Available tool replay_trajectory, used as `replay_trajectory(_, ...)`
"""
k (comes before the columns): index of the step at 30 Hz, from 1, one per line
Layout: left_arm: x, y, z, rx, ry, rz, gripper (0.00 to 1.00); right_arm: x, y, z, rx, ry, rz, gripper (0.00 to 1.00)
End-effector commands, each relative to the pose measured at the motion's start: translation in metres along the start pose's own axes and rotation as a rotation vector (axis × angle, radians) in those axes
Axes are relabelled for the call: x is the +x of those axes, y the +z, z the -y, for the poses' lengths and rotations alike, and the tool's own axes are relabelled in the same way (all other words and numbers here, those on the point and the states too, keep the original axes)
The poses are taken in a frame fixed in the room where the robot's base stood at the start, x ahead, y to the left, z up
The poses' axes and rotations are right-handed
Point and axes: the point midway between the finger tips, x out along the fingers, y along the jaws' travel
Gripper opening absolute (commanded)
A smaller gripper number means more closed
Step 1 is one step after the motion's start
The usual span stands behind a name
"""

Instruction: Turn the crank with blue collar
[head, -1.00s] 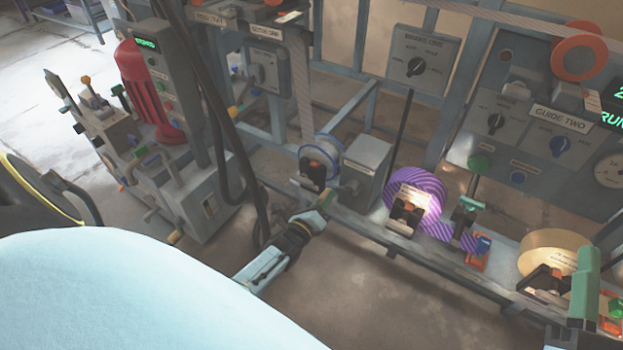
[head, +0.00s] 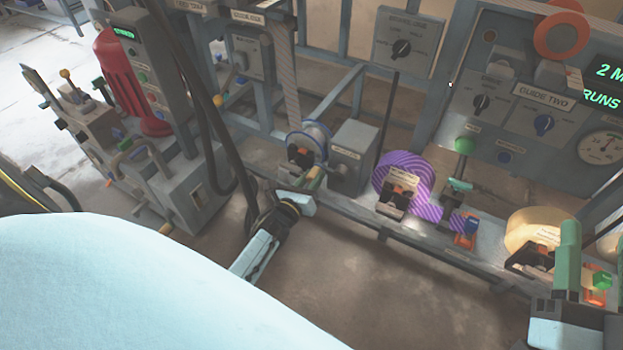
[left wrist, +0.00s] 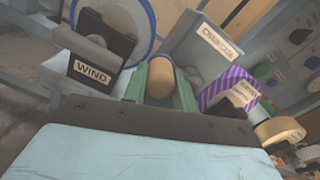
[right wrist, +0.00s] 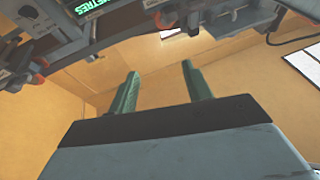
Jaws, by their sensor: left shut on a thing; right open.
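My left gripper (head: 312,184) is shut on a tan rounded crank handle (left wrist: 171,84), which shows between its green fingers in the left wrist view. The handle is in front of a blue-rimmed spool (head: 317,135) and a dark bracket (left wrist: 100,55) labelled WIND.
A grey box (head: 353,155) stands right beside the spool. A purple striped roll (head: 400,170) and a tan roll (head: 535,230) sit further right along the bench rail. A grey machine with a red cylinder (head: 118,75) stands at left. The floor before the rail is open.

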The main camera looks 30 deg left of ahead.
Motion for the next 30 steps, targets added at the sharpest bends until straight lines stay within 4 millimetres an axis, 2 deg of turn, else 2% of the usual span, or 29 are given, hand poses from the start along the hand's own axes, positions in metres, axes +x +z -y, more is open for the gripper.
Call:
replay_trajectory(8, -0.001, -0.001, -0.001, 0.000, 0.002, -0.002, 0.00, 0.000, 0.000, 0.000, 0.001, -0.001, 0.000, 0.50)
replay_trajectory(9, -0.001, -0.001, -0.001, 0.000, 0.001, -0.001, 0.30, 0.000, 0.000, 0.000, 0.001, -0.001, 0.000, 0.50)
replay_trajectory(14, 0.000, -0.001, 0.000, -0.001, 0.001, -0.001, 0.50, 0.000, 0.001, 0.001, 0.001, -0.001, 0.002, 0.50)
replay_trajectory(25, -0.004, 0.000, 0.000, -0.002, 0.001, -0.001, 0.50, 0.001, 0.002, 0.001, 0.001, -0.001, 0.016, 0.50)
replay_trajectory(30, -0.018, 0.001, 0.000, -0.002, 0.002, -0.001, 0.50, -0.003, 0.024, -0.004, -0.006, 0.010, 0.152, 0.50)
